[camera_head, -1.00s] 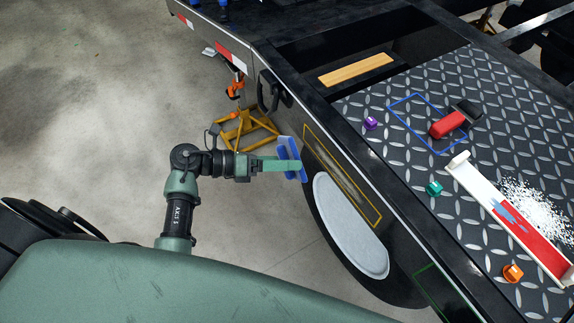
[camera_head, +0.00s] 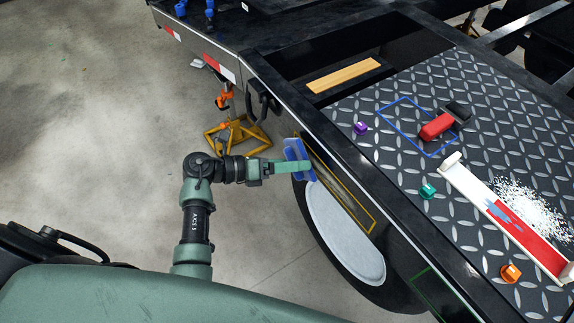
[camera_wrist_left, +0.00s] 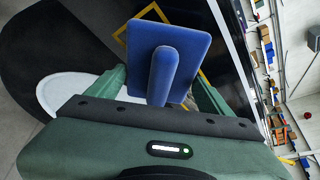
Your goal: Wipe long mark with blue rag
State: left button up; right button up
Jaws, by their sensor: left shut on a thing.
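My left gripper (camera_head: 303,166) is shut on the blue rag (camera_head: 293,150), which looks like a flat blue pad with a handle. The pad is at the trailer's side, by the upper end of a yellow outline (camera_head: 374,222). Inside the outline a long, dull brownish mark (camera_head: 337,179) runs along the dark side panel. In the left wrist view the blue pad (camera_wrist_left: 190,50) faces me, with its handle towards the gripper, and hides most of the outline. Whether the pad touches the panel I cannot tell. My right gripper is not in view.
On the trailer's diamond-plate deck are a red block (camera_head: 437,126), a red and white tray (camera_head: 500,215), white granules (camera_head: 530,205) and small coloured pieces. A yellow stand (camera_head: 238,137) is on the floor behind the arm.

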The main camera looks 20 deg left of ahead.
pick_arm(q)
jog(key=shift+w+d, duration=0.1)
jog(key=shift+w, duration=0.05)
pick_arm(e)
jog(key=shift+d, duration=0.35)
pick_arm(q)
jog(key=shift+w+d, duration=0.45)
jog(key=shift+w, duration=0.1)
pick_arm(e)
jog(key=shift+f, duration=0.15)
pick_arm(q)
jog(key=shift+s, duration=0.1)
